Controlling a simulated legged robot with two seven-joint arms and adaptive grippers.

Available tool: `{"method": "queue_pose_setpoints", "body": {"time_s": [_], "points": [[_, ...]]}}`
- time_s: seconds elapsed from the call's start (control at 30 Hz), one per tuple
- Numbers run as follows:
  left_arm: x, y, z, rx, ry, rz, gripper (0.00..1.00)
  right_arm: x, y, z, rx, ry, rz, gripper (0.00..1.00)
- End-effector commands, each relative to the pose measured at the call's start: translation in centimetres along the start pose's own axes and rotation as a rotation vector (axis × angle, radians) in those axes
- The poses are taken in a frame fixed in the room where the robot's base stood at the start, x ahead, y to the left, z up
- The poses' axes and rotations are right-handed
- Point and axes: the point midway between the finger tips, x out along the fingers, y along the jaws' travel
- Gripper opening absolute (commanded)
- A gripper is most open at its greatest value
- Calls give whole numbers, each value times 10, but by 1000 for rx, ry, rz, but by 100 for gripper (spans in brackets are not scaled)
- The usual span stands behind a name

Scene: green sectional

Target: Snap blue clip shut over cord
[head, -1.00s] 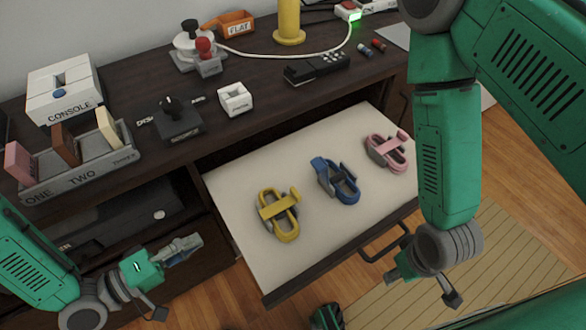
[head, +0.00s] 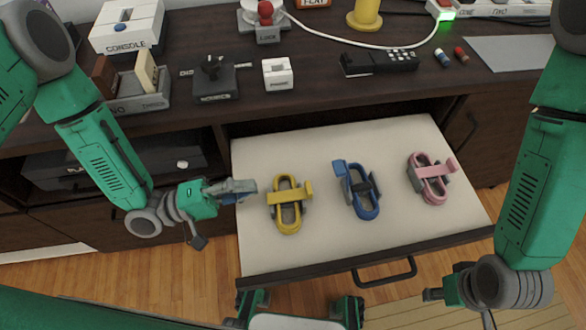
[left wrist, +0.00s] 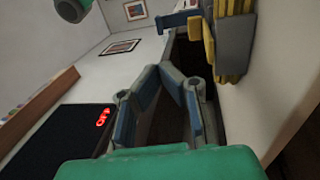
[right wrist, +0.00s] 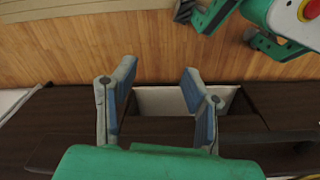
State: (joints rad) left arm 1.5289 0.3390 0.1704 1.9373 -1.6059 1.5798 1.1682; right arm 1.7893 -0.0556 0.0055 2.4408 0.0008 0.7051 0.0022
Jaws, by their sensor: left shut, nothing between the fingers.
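The blue clip (head: 369,207) lies in the middle of the open drawer, between a yellow clip (head: 287,222) and a pink clip (head: 433,188). Its blue tab sticks up at its far left end, and a dark band crosses its middle. A white cord (head: 340,41) curves across the desktop behind the drawer. My left gripper (head: 250,190) is shut and empty, left of the yellow clip. My right gripper (right wrist: 158,72) is open and empty, in front of the drawer's right side.
The pale drawer (head: 325,250) has a raised front edge and a handle (head: 385,272). On the desktop stand a black remote (head: 380,62), a white switch box (head: 278,73), a grey tray (head: 140,103) and a console box (head: 127,27). Drawer floor before the clips is clear.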

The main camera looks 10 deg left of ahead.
Motion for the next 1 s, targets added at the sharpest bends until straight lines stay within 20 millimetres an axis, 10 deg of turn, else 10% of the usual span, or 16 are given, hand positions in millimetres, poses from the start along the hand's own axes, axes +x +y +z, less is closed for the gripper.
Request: {"method": "queue_pose_setpoints", "body": {"time_s": [0.5,1.0], "points": [[103,-1,2,2,-5,0,0,16,0,1,2,0,1,40],[138,0,2,3,-3,-5,0,21,0,1,1,0,1,40]]}}
